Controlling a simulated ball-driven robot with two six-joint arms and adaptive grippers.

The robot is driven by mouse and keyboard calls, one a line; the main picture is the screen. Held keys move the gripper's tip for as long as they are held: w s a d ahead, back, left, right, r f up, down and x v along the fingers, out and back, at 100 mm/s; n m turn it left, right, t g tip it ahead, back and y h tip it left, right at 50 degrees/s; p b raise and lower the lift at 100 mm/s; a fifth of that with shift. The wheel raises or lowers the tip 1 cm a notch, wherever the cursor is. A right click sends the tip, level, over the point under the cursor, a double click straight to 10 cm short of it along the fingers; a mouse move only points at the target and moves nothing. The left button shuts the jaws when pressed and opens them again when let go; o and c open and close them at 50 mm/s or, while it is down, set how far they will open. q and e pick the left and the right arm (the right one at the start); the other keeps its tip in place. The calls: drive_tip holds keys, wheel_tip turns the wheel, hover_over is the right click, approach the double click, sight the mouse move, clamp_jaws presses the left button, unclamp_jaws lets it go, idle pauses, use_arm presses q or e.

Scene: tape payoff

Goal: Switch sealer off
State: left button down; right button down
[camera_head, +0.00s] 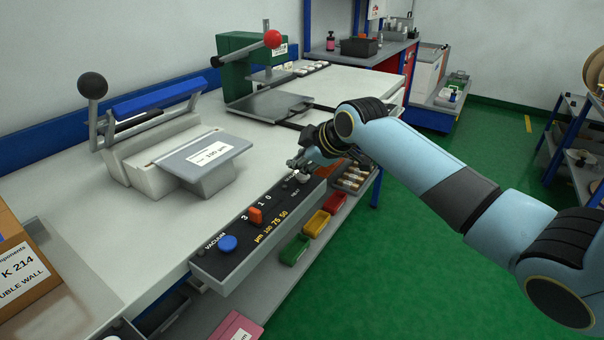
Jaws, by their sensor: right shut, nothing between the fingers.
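The sealer (150,158) stands on the left of the worktop, a grey machine with a blue bar and a black ball lever. Its control panel (240,262) runs along the table's front edge. The panel carries a blue knob (228,243) marked VACUUM, an orange switch (255,214) near the figures 3, 1, 0, and a pale knob (302,177) at the far end. My right gripper (298,166) is shut and empty close to the panel's far end, by the pale knob. I cannot tell whether it touches it. My left gripper is out of view.
A green press (245,62) with a red ball lever stands behind. Small coloured bins (316,223) sit on a shelf below the panel. A cardboard box (20,265) is at the left edge. Shelving (575,130) stands at right; the green floor between is clear.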

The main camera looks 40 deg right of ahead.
sight(300, 176)
drive_tip(key=shift+f, duration=0.65)
idle(0.4)
drive_tip(key=shift+r+p, duration=0.7)
drive_tip(key=shift+r, duration=0.05)
wheel_tip(300, 176, up, 6)
drive_tip(key=p, duration=0.6)
drive_tip(key=shift+s, duration=0.1)
